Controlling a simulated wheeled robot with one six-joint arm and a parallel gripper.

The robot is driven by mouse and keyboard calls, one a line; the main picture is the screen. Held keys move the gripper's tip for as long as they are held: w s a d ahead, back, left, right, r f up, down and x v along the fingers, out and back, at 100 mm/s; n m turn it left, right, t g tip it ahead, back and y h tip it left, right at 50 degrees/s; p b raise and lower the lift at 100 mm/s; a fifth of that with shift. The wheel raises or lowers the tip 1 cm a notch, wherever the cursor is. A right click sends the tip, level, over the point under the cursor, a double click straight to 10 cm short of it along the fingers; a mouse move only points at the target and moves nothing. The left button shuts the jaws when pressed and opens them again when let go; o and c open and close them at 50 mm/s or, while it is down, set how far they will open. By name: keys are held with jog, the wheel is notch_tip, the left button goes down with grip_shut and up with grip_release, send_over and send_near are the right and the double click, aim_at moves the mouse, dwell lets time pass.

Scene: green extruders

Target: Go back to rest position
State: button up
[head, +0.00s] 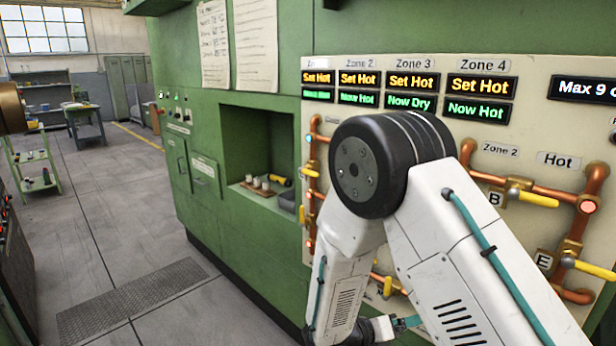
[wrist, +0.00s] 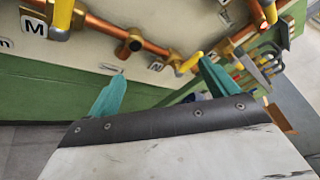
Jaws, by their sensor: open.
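My gripper (wrist: 160,88) shows in the wrist view as two teal fingers spread wide apart, with nothing between them. It faces the lower part of the cream panel with copper pipes (wrist: 150,45) and yellow valve handles (wrist: 62,14). A valve handle (wrist: 190,63) near the N label appears close to the right finger; I cannot tell whether they touch. In the head view my white arm is folded in front of the panel (head: 540,130), and a teal fingertip (head: 406,323) shows low, partly hidden behind the arm.
The green machine (head: 240,230) has a recess with small white items (head: 262,182). Copper pipes (head: 525,190) and yellow valves (head: 538,199) stick out around my arm. Open grey floor (head: 110,220) lies to the left, with a green cart (head: 35,160) farther back.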

jog(key=s+d+r+m+g+y, duration=0.2)
jog(key=s+r+m+y, duration=0.5)
jog(key=s+r+m, duration=0.5)
jog(key=s+d+r+m+g+y, duration=0.2)
jog(key=s+r+m+y, duration=0.6)
jog(key=s+r+m, duration=0.5)
jog(key=s+m, duration=0.2)
jog(key=m, duration=0.5)
jog(key=shift+r, duration=0.25)
jog(key=shift+s, duration=0.1)
